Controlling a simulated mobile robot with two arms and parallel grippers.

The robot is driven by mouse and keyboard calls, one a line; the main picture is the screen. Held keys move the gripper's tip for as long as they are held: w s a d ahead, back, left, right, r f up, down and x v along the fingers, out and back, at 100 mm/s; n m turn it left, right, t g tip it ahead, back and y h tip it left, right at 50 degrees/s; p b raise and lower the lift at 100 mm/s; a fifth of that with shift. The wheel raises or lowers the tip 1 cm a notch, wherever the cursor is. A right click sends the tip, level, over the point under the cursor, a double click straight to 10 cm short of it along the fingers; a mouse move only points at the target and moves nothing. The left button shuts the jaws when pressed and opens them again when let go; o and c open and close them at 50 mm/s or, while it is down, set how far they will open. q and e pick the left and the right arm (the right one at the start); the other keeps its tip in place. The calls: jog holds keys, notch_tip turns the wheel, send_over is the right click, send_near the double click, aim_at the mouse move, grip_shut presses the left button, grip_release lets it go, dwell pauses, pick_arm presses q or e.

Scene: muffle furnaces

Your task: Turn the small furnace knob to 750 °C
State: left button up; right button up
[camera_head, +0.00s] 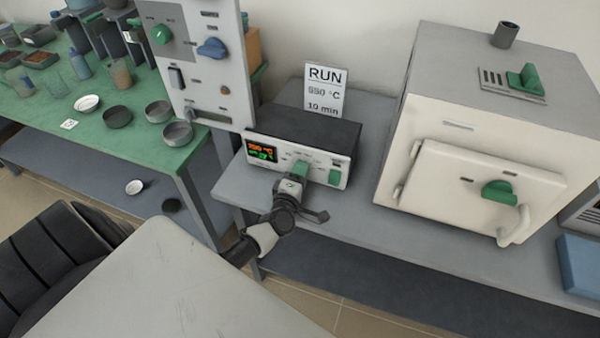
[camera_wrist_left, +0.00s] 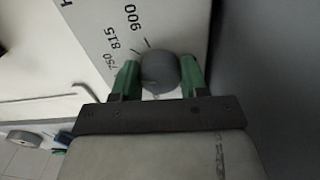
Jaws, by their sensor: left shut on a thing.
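The small furnace controller (camera_head: 330,133) is a dark-topped box with a white front on the grey bench. Its display (camera_head: 262,151) shows orange and green digits too small to read surely. My left gripper (camera_head: 300,170) is at its front, covering the knob in the head view. In the left wrist view, the round dark grey knob (camera_wrist_left: 160,72) sits between the green fingers of my left gripper (camera_wrist_left: 159,80), shut on it. Printed marks 750, 815 and 900 (camera_wrist_left: 130,15) show beside it. The knob's pointer is not clear. My right gripper is not in view.
A sign (camera_head: 325,88) reading RUN, a temperature and 10 min stands behind the box. A large white furnace (camera_head: 410,150) stands to the right. A tall panel (camera_head: 215,95) with knobs is at left, by a green table (camera_head: 160,155) with dishes and beakers.

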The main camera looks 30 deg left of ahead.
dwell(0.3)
pick_arm(q)
jog(key=o, duration=0.9)
jog(key=v, duration=1.1)
jog(key=shift+b, duration=0.3)
jog(key=shift+w+f, duration=0.1)
